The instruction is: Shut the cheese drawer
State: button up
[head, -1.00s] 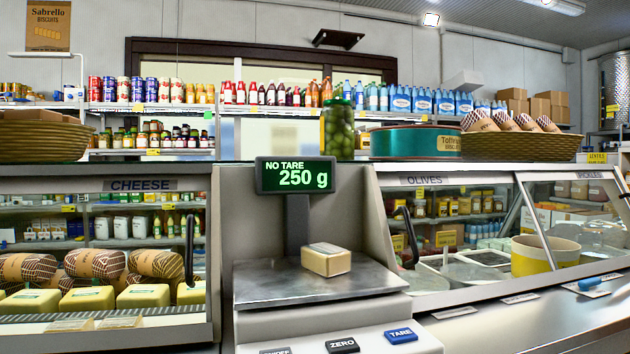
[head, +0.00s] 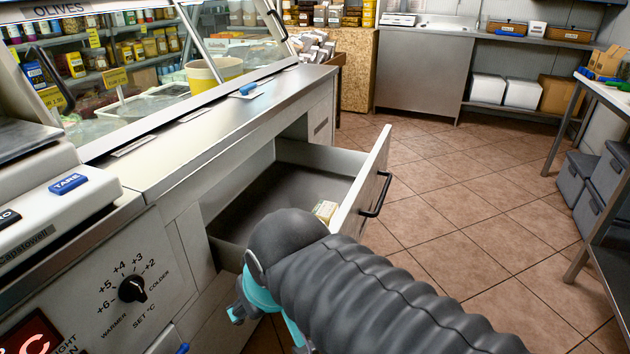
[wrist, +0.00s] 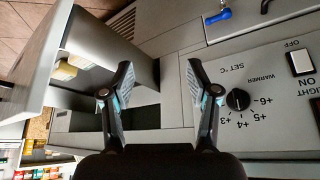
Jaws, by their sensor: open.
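The open drawer (head: 365,180) sticks out of the counter front in the head view, with a dark bar handle (head: 375,196) on its front panel. Its grey floor is mostly bare. A small pale yellow packet (head: 325,211) lies inside near the front panel, partly hidden by my arm. The drawer's front panel (wrist: 35,62) shows at the left of the wrist view, with yellowish packets (wrist: 70,68) behind it. My gripper (wrist: 160,85) is open and empty, its fingers spread between the drawer's side and the control panel. In the head view its fingers are largely hidden by my arm.
A control panel with a black dial (head: 132,288) is beside the drawer, below the scale's blue TARE key (head: 68,183). The counter (head: 210,125) runs above the drawer. Tiled floor (head: 470,190) is clear beyond it. A table with grey bins (head: 583,180) stands at right.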

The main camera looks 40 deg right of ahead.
aim_at(285, 173)
jog(key=u, duration=0.5)
jog(key=k, duration=1.2)
jog(key=i, duration=0.45)
jog(key=z, duration=1.05)
jog(key=i, duration=0.5)
jog(key=z, duration=0.4)
